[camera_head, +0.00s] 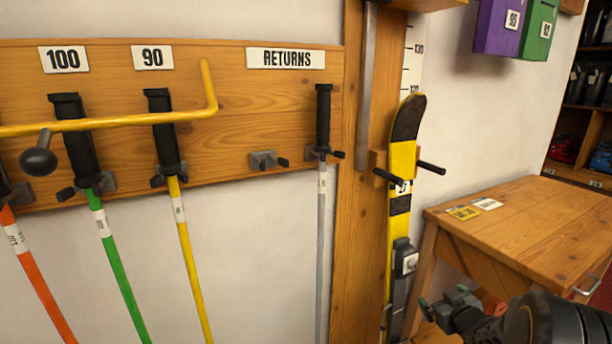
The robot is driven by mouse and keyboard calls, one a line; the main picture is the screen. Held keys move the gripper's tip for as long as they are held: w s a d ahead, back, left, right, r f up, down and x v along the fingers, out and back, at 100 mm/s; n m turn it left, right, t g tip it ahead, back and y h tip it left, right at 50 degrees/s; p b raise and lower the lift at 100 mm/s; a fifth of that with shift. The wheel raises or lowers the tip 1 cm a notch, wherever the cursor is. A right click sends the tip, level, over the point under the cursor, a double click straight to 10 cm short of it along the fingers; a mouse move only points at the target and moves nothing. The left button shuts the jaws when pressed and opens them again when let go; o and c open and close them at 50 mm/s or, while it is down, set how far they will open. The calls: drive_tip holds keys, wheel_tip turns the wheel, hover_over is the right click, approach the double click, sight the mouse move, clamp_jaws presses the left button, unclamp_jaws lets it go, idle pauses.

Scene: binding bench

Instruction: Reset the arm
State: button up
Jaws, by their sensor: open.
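My gripper (443,300) is low at the right of the head view, at the end of my dark arm. It is open, with its grey-green fingertips apart and nothing seen between them. It appears just in front of the wooden bench and to the right of the yellow and black ski (402,165). The ski stands upright between dark pegs on the wooden post (362,220). Most of my arm is outside the picture.
Orange, green, yellow and grey poles hang on a wooden rack (230,125) with a RETURNS label (286,58). A yellow bar (130,122) crosses in front. The wooden bench (530,220) is mostly clear. Purple (498,25) and green (540,30) boxes hang above.

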drive_tip(key=s+a+r+m+g+h+p, duration=0.25)
drive_tip(key=r+p, duration=0.35)
drive_tip(key=r, duration=0.7)
drive_tip(key=s+a+r+g+y+p, duration=0.3)
drive_tip(key=s+a+r+g+p, duration=0.4)
drive_tip(key=s+a+r+p, duration=0.7)
drive_tip(key=s+a+r, duration=0.1)
drive_tip(key=s+a, duration=0.1)
drive_tip(key=shift+a, duration=0.35)
drive_tip(key=shift+m+g, duration=0.25)
drive_tip(key=shift+m, duration=0.1)
